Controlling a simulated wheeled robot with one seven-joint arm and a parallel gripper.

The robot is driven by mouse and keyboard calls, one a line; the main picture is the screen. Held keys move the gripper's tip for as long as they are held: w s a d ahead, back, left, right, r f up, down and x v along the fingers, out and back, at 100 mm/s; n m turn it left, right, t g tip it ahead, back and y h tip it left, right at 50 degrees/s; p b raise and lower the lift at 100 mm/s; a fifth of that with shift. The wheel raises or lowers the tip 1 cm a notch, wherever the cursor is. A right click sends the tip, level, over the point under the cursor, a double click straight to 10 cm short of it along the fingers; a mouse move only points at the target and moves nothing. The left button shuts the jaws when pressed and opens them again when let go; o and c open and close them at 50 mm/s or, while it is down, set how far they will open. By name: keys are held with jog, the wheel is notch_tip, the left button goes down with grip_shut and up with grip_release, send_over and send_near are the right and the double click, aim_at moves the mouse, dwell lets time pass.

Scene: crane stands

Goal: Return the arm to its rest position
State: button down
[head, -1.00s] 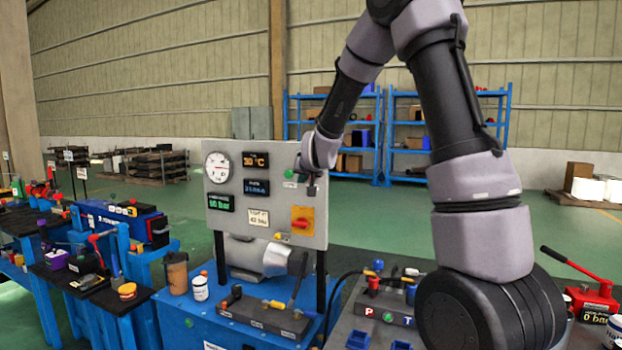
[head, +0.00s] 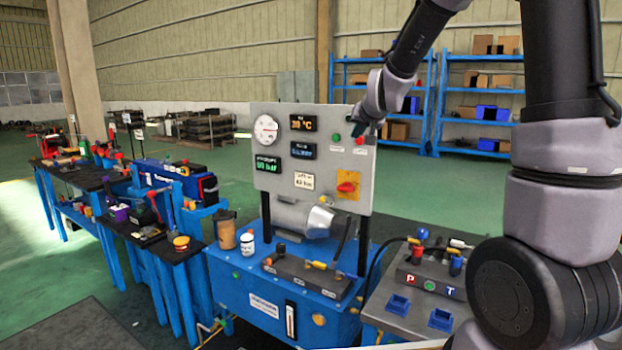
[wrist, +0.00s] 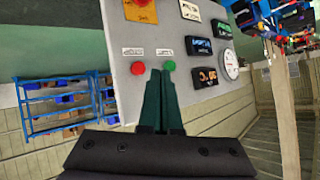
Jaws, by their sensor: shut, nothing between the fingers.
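My gripper (head: 361,129) is at the upper right of the grey control panel (head: 290,183) in the head view, near its green and red buttons. In the wrist view my gripper (wrist: 161,77) shows two dark green fingers shut together with nothing between them. Their tips point between the red button (wrist: 138,68) and the green button (wrist: 169,66). I cannot tell whether the tips touch the panel. My arm (head: 415,40) is raised and reaches out from the right side of the head view.
The panel stands on a blue hydraulic unit (head: 235,290) with a valve block, a bottle and a cup on top. A grey stand with P and T fittings (head: 430,275) is to its right. Benches with tools are at left. Blue shelves (head: 440,80) stand behind. Open green floor lies between.

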jog(key=s+d+r+m+g, duration=0.1)
jog(key=s+d+r+g, duration=0.1)
jog(key=s, duration=1.4)
jog(key=s+d+r+g+y, duration=0.1)
jog(key=s+d+r+g, duration=0.1)
jog(key=s, duration=1.5)
jog(key=shift+s+d+r+m, duration=0.25)
jog(key=shift+d+r+m, duration=0.15)
jog(key=shift+d+r, duration=0.3)
